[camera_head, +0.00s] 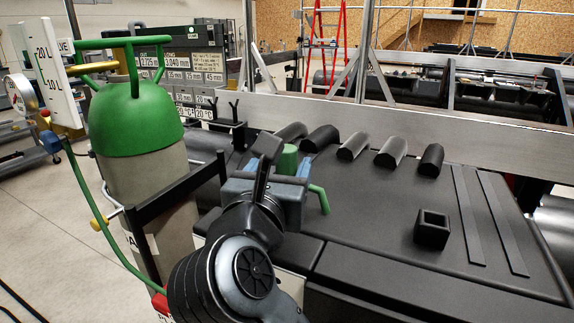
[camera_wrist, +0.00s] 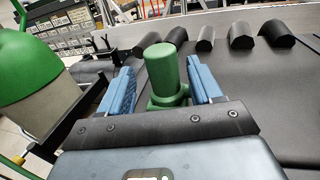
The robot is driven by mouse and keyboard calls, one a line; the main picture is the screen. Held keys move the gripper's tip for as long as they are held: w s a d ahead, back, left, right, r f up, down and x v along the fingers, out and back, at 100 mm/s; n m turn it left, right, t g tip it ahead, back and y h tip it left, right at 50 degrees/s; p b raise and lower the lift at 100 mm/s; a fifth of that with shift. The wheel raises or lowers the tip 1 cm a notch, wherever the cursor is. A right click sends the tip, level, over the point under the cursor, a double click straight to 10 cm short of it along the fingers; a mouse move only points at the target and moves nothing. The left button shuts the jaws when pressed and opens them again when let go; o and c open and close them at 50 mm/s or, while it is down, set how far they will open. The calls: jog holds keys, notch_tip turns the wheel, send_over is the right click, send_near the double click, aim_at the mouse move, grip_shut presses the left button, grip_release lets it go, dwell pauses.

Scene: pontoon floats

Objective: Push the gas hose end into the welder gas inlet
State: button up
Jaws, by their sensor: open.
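My gripper (camera_head: 291,170) is open above the black bench, its two blue finger pads apart. A green upright round piece (camera_wrist: 167,72) with a wider collar stands between the fingers in the wrist view, with a gap on each side. It also shows behind my gripper in the head view (camera_head: 288,157). A bent green tube (camera_head: 319,199) shows just right of my gripper; I cannot tell whether it joins the green piece or which is the hose end. A green hose (camera_head: 95,208) hangs from the gas bottle's regulator to a red piece (camera_head: 160,302). I cannot make out the welder gas inlet.
A green-topped gas bottle (camera_head: 136,125) stands left in a black frame (camera_head: 182,190). On the black bench (camera_head: 385,205) are several half-round black blocks (camera_head: 353,146), a square hollow block (camera_head: 432,229) and two flat strips (camera_head: 468,215). A grey rail (camera_head: 400,112) runs behind.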

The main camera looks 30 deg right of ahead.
jog(key=p+x, duration=0.1)
jog(key=x, duration=0.3)
jog(key=shift+d+r, duration=0.1)
jog(key=shift+d, duration=0.15)
jog(key=shift+s, duration=0.1)
jog(key=c, duration=1.1)
